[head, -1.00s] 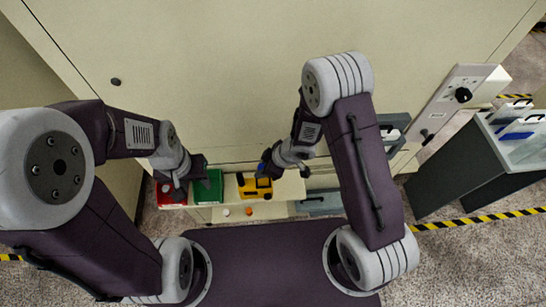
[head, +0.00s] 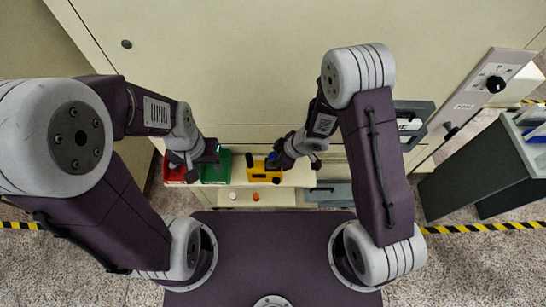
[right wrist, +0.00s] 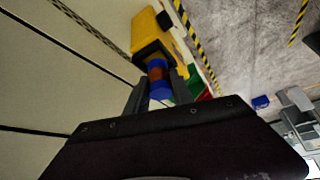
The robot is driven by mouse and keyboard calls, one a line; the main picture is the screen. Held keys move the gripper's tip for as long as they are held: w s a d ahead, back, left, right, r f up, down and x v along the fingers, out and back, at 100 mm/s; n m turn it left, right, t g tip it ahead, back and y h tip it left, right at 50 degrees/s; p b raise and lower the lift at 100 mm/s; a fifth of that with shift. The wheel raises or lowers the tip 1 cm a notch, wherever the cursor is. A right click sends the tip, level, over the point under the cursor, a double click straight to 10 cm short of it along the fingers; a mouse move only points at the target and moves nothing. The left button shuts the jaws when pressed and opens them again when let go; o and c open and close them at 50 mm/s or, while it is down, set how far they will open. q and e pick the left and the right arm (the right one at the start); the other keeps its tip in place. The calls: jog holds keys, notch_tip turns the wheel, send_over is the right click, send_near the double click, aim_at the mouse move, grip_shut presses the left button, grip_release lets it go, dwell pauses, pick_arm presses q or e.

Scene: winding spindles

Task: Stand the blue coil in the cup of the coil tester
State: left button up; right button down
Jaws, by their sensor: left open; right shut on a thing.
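The blue coil (right wrist: 158,85), with a brown winding between blue ends, is between the fingers of my right gripper (right wrist: 152,98) in the right wrist view. That gripper is shut on it. In the head view only a bit of the blue coil (head: 272,157) shows beside my right gripper (head: 279,157). The yellow coil tester (head: 262,173) is just in front of the coil; it also shows in the right wrist view (right wrist: 147,35). The coil's far end overlaps the tester there; its cup is hidden, so I cannot tell whether they touch. My left gripper (head: 207,160) is open above the green bin.
A red bin (head: 174,173) and a green bin (head: 216,172) stand left of the tester. Small orange (head: 256,197) and white (head: 232,196) items lie at the front. A tall cabinet (head: 240,70) stands behind. A grey stand (head: 470,170) is at the right.

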jog(key=shift+s+f, duration=0.15)
jog(key=shift+f, duration=0.4)
jog(key=shift+f+b, duration=0.25)
jog(key=shift+b, duration=0.1)
jog(key=c, duration=1.2)
grip_release()
jog(key=shift+o, duration=0.9)
jog(key=shift+d+f, duration=0.15)
jog(key=p+v, duration=0.2)
jog(key=v, duration=0.7)
jog(key=shift+r, duration=0.45)
